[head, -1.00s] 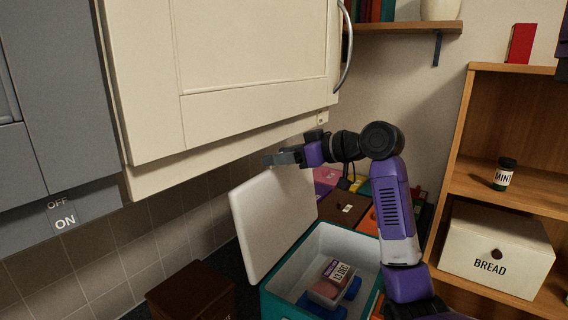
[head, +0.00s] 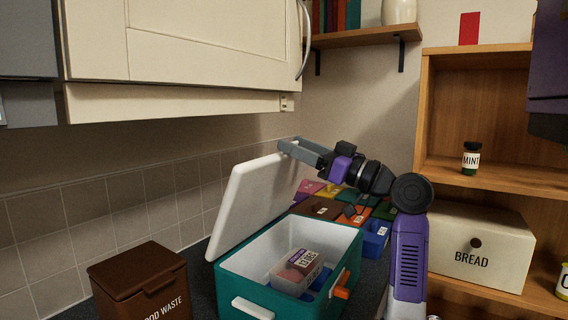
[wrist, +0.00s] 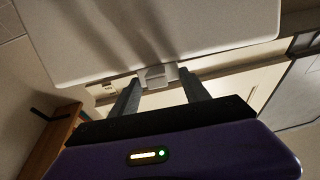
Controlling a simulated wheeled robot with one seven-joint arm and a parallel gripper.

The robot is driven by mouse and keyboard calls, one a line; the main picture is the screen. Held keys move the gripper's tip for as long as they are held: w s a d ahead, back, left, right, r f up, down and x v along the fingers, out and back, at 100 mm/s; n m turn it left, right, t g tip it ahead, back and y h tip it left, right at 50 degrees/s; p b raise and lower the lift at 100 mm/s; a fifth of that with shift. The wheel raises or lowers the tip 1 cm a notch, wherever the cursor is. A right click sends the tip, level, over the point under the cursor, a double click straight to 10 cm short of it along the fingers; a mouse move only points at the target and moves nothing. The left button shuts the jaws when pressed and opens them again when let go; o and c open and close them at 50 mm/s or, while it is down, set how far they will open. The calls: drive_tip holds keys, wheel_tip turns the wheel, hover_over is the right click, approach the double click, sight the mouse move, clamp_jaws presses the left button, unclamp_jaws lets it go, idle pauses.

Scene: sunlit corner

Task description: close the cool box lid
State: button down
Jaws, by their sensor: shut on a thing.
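The cool box (head: 235,285) is a teal box with a pale inside, standing on the dark counter in the head view. Its white lid (head: 262,192) stands open and tilted up along the box's left side. My gripper (head: 290,147) is at the lid's upper edge and shut on it. In the wrist view the lid (wrist: 150,35) fills the top, and the fingers of my gripper (wrist: 158,84) reach a small tab on its edge. Inside the box lie a labelled food pack (head: 297,270) and something blue, partly hidden.
A brown food waste bin (head: 140,285) stands left of the box. Several coloured containers (head: 322,208) sit behind it. A cream wall cupboard (head: 190,45) hangs above. A bread bin (head: 478,245) and a mint jar (head: 471,158) are on the right shelves.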

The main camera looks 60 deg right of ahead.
drive_tip(key=s+f+t+b, duration=0.2)
drive_tip(key=s+f+b, duration=0.5)
drive_tip(key=f+b, duration=0.4)
drive_tip(key=s+f+t+b, duration=0.2)
drive_tip(key=s+f+b, duration=0.5)
drive_tip(key=f+b, duration=0.4)
drive_tip(key=shift+s+b, duration=0.2)
drive_tip(key=shift+b, duration=3.1)
drive_tip(key=shift+a, duration=0.1)
